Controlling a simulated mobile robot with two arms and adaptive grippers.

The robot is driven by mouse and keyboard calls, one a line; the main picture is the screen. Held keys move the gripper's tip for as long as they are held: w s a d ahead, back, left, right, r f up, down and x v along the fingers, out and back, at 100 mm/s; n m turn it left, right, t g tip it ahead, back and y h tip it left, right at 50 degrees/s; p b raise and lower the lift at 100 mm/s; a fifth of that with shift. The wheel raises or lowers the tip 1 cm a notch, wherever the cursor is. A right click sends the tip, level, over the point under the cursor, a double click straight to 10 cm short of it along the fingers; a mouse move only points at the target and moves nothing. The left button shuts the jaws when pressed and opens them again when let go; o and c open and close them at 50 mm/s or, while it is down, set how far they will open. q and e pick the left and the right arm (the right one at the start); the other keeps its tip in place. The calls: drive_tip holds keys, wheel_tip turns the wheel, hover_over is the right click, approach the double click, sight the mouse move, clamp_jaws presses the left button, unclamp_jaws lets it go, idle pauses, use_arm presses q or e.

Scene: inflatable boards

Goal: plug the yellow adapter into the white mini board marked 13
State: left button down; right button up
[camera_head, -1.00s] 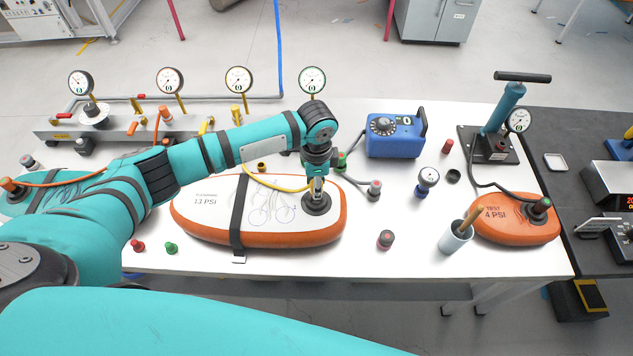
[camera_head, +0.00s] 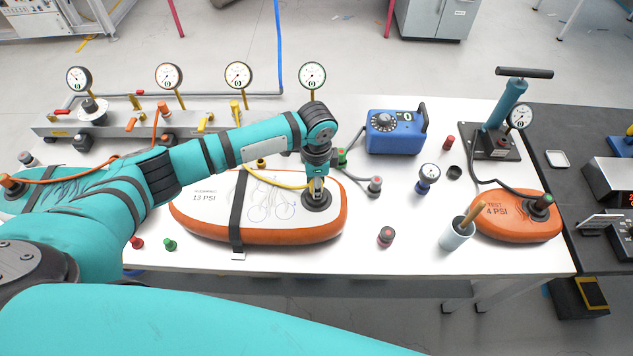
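The white mini board (camera_head: 205,215) with an orange rim is marked 13 PSI and lies on the white table, with a dark strap across it. Its round dark valve (camera_head: 318,203) is at the right end. My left gripper (camera_head: 317,188) points straight down over this valve, its fingers closed around the small yellow adapter at the end of a yellow hose (camera_head: 275,182). The adapter is mostly hidden by the fingers. It appears to be at the valve, but I cannot tell how deep it sits. My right gripper is out of view.
A blue box with a dial (camera_head: 395,133) stands behind to the right. An orange board marked 4 PSI (camera_head: 515,222), a hand pump (camera_head: 500,115) and a cup (camera_head: 456,235) are at the right. Several gauges rise from a manifold (camera_head: 130,125) behind. Small loose adapters lie around.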

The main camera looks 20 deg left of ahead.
use_arm(q)
drive_tip(key=shift+f, duration=0.55)
drive_tip(key=c, duration=0.9)
unclamp_jaws()
drive_tip(key=shift+r, duration=0.1)
wheel_tip(320, 180, up, 12)
drive_tip(key=shift+f, duration=0.1)
